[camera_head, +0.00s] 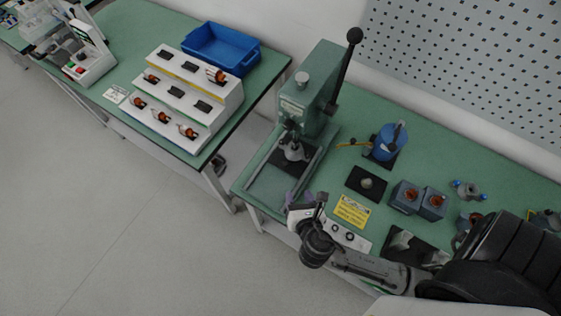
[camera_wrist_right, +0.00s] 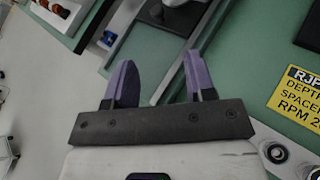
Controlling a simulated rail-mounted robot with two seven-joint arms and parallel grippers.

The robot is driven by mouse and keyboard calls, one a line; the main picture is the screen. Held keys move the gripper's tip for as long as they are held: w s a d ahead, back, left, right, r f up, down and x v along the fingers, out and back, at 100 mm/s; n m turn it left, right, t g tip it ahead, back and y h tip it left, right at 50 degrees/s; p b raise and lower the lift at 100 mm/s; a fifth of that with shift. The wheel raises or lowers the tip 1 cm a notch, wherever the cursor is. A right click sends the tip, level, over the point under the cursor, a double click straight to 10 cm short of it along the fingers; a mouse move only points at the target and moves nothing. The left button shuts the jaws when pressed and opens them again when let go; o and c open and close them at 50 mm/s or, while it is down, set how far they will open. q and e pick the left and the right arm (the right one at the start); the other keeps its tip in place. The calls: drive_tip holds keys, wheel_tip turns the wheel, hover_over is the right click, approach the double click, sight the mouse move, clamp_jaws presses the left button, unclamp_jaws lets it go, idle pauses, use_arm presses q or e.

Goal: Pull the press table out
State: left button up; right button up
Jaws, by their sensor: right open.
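The green arbor press (camera_head: 309,95) stands at the left end of the right-hand bench, its black lever raised. At its foot is the press table (camera_head: 280,158), a dark plate bearing a grey round fixture (camera_head: 292,147), between two metal rails. My right gripper (camera_head: 296,197) is at the front ends of the rails, near the bench's front edge. In the right wrist view its two purple fingers (camera_wrist_right: 158,78) are spread apart with nothing between them. My left gripper is not seen.
A yellow label (camera_head: 352,211) and a white button panel (camera_head: 344,236) lie right of my gripper. A black pad (camera_head: 366,184), blue container (camera_head: 388,141) and grey blocks (camera_head: 420,199) stand farther right. A parts rack (camera_head: 180,95) and blue bin (camera_head: 220,48) occupy the left bench. Floor is clear in front.

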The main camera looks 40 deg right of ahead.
drive_tip(key=n, duration=0.1)
drive_tip(key=n+b, duration=0.2)
approach(285, 163)
drive_tip(key=x, duration=0.7)
drive_tip(key=shift+w+d+f, duration=0.3)
drive_tip(key=shift+w+d, duration=0.05)
drive_tip(key=shift+w, duration=0.2)
clamp_jaws()
